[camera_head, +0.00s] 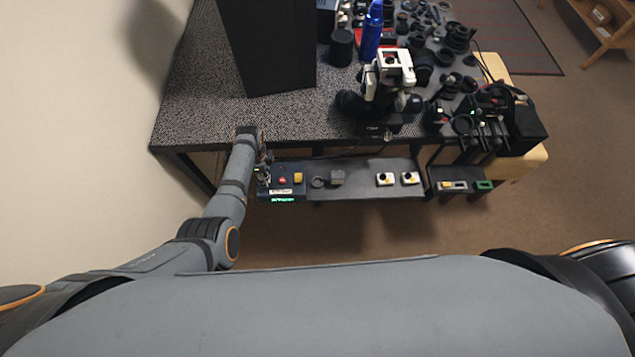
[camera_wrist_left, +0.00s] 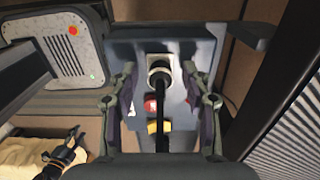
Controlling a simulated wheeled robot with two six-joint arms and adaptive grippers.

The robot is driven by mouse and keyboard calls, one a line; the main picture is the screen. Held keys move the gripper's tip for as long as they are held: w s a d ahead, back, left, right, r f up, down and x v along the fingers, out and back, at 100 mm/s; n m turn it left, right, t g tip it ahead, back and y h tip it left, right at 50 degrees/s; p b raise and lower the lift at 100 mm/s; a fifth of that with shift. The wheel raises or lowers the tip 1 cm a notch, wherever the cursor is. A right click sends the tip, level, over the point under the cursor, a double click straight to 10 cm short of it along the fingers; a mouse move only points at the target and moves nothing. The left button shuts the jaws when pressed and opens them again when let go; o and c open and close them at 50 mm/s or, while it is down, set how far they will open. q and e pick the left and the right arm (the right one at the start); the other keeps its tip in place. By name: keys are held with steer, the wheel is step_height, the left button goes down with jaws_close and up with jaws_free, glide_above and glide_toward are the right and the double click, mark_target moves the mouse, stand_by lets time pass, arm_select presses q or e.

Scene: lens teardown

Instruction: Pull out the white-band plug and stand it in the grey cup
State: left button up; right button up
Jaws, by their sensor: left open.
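A blue-grey control box (camera_head: 290,192) sits at the left end of the low shelf, with a red button and a yellow block on it. In the left wrist view, a plug with a pale band (camera_wrist_left: 160,68) sits in the box face, a black cable running down from it. My left gripper (camera_head: 263,172) is at the box's left side. In the left wrist view its open fingers (camera_wrist_left: 158,75) stand either side of the plug, with gaps showing. A small grey object (camera_head: 337,177), perhaps the grey cup, stands right of the box. My right gripper is out of view.
Two white modules (camera_head: 398,179) sit further right on the low shelf (camera_head: 360,190). A ring-shaped item (camera_head: 318,182) lies beside the grey object. The speckled table (camera_head: 200,105) above holds a black panel (camera_head: 268,45), a blue bottle (camera_head: 371,32) and many lens parts.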

arm_select(q)
steer(key=shift+c, duration=0.4)
jaws_close()
steer(key=shift+r, duration=0.1)
steer(key=shift+r+p, duration=2.95)
steer(key=shift+p, duration=0.4)
steer(key=shift+f, duration=0.15)
step_height(320, 180, down, 4)
steer(key=b, duration=0.3)
steer(key=shift+r+b, duration=0.25)
steer(key=shift+b, duration=0.15)
steer(key=shift+r, duration=0.2)
